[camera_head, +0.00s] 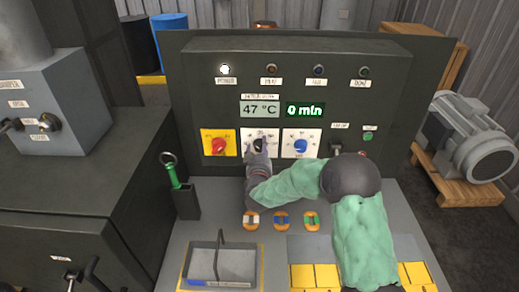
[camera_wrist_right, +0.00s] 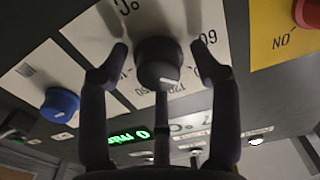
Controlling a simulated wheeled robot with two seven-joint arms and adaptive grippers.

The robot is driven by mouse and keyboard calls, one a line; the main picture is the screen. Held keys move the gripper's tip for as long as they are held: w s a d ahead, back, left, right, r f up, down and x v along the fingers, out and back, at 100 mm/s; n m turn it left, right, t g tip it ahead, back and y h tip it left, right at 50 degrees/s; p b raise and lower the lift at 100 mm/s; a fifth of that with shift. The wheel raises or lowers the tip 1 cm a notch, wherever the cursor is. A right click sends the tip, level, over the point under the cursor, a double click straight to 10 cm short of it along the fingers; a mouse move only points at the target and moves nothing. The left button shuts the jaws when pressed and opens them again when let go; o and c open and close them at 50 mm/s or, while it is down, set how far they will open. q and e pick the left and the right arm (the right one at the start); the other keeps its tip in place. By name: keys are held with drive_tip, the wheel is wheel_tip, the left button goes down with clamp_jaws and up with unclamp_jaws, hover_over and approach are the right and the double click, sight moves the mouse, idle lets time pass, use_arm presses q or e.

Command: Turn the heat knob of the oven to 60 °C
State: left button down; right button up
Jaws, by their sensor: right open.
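The black heat knob (camera_wrist_right: 160,62) sits on a white dial plate on the oven's control panel (camera_head: 200,90). My right gripper (camera_head: 259,147) is at this knob, and its fingers hide much of the knob in the head view. In the wrist view, which is upside down, my open right gripper (camera_wrist_right: 158,50) has one fingertip on each side of the knob, with gaps visible. A white mark shows on the knob's rim. The temperature display (camera_head: 259,109) reads 47 °C. My left gripper is not in view.
A red knob (camera_head: 219,146) on a yellow plate is left of the heat knob, and a blue knob (camera_head: 300,146) is right of it. The timer display (camera_head: 305,110) reads 0 min. A green-handled tool (camera_head: 173,175) stands in a holder. A tray (camera_head: 222,263) lies in front.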

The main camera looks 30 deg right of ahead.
drive_tip(key=c, duration=1.1)
drive_tip(key=shift+r, duration=0.15)
drive_tip(key=shift+c, duration=0.2)
